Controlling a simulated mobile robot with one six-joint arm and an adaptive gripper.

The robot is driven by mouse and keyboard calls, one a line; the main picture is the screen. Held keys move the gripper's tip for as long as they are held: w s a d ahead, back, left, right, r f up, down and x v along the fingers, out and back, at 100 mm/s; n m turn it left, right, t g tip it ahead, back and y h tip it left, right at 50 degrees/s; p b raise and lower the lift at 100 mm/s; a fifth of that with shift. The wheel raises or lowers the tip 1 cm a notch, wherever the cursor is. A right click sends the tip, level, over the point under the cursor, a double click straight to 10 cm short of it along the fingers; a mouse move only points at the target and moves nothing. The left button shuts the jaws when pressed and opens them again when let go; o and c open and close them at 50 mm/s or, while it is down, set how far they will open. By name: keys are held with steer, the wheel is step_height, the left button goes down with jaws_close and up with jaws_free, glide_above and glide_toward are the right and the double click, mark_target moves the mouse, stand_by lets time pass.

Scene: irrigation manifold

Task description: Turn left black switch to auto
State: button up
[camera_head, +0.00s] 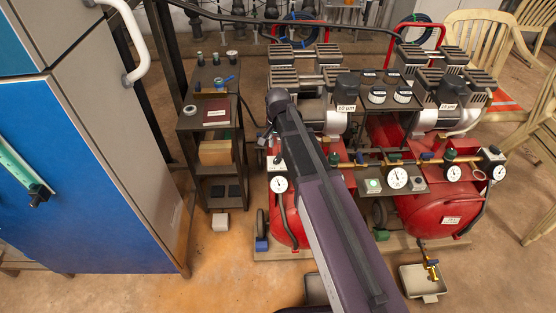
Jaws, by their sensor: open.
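Two red air compressors stand side by side, a left one (284,222) and a right one (436,205). Between their motors is a dark panel (388,108) with several small black round controls, including a left one (378,94) and a right one (402,93). Their pale markings are too small to read, so I cannot tell which is the left black switch or its setting. My arm (325,195) reaches up from the bottom and covers part of the left compressor. Its far end is left of the panel. I cannot make out my gripper.
A dark shelf rack (216,145) with small items stands left of the compressors. A blue cabinet (85,180) fills the left side. Gauges such as this one (397,178) line the front pipe. A tray (423,281) lies on the floor; wooden chairs (478,38) stand right.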

mark_target(278, 157)
steer(key=shift+f+b, duration=2.5)
steer(key=shift+f, duration=0.25)
jaws_close()
